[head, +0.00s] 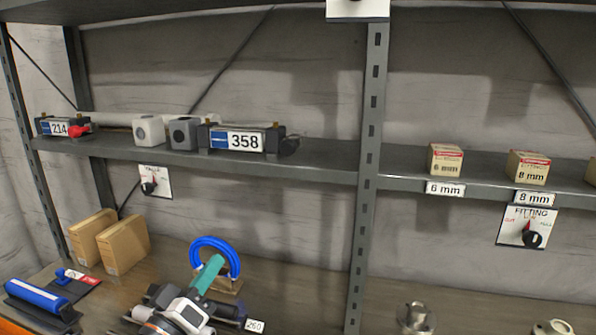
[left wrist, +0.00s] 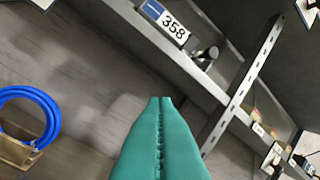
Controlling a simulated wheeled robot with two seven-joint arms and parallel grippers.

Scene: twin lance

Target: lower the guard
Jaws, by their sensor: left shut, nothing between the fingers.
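I cannot pick out a part that is clearly the guard. My left gripper (head: 216,259) has teal fingers, which are shut and empty. In the head view it is at the lower middle, pointing up in front of a blue coiled ring (head: 222,242). I cannot tell whether it touches the ring there. In the left wrist view the shut fingers (left wrist: 160,101) point toward the grey wall, and the blue ring (left wrist: 45,105) is apart from them at the left. My right gripper is not in view.
A grey shelf (head: 320,165) holds units labelled 358 (head: 243,140) and 214 (head: 58,127), and small boxes (head: 445,160). Dial plates (head: 155,182) hang below it. A steel upright (head: 366,190) stands mid-view. Cardboard boxes (head: 125,245) and a blue roller (head: 38,297) are at lower left.

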